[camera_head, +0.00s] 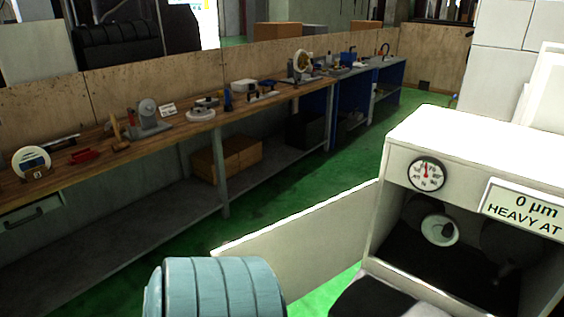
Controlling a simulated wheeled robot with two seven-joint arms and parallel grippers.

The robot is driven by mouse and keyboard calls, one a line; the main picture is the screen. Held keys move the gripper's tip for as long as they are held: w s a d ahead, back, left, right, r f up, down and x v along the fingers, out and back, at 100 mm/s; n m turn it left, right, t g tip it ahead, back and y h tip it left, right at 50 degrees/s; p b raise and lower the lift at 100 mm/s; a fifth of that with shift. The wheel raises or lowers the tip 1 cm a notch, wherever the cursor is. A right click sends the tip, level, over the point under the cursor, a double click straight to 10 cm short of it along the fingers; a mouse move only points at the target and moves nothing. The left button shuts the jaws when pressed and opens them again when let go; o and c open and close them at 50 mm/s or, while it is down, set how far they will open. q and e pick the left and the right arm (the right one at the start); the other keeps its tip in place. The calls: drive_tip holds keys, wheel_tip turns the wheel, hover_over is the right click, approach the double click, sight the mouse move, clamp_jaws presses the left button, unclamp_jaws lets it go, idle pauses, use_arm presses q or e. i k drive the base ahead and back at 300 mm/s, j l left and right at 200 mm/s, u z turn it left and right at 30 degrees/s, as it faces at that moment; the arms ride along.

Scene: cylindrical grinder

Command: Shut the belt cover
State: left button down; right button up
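The belt cover appears to be the flat white panel (310,237) that stands out to the left from the front left edge of the white machine housing (480,150). It stands open, and the front of the housing is uncovered. Inside the dark opening are a pale pulley-like disc (440,230) and darker round parts. The panel's lower left part is hidden behind a light blue ribbed cylinder (215,289). Neither of my grippers shows in this view.
A round gauge (427,174) and a label (524,208) are on the housing front. A dark object (372,299) lies low in front of the opening. A long workbench (90,165) with tools runs along the wall. Green floor (345,165) is clear between bench and machine.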

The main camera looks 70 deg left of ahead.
sight(306, 250)
drive_tip(key=k+j, duration=0.1)
drive_tip(key=j, duration=0.3)
drive_tip(key=k+j, duration=0.15)
drive_tip(key=j, duration=0.3)
drive_tip(key=k+j, duration=0.1)
drive_tip(key=j, duration=0.3)
drive_tip(key=k+j, duration=0.15)
drive_tip(key=j, duration=0.3)
drive_tip(key=k+j, duration=0.1)
drive_tip(key=j, duration=0.3)
drive_tip(key=k+j, duration=0.15)
drive_tip(key=j, duration=0.3)
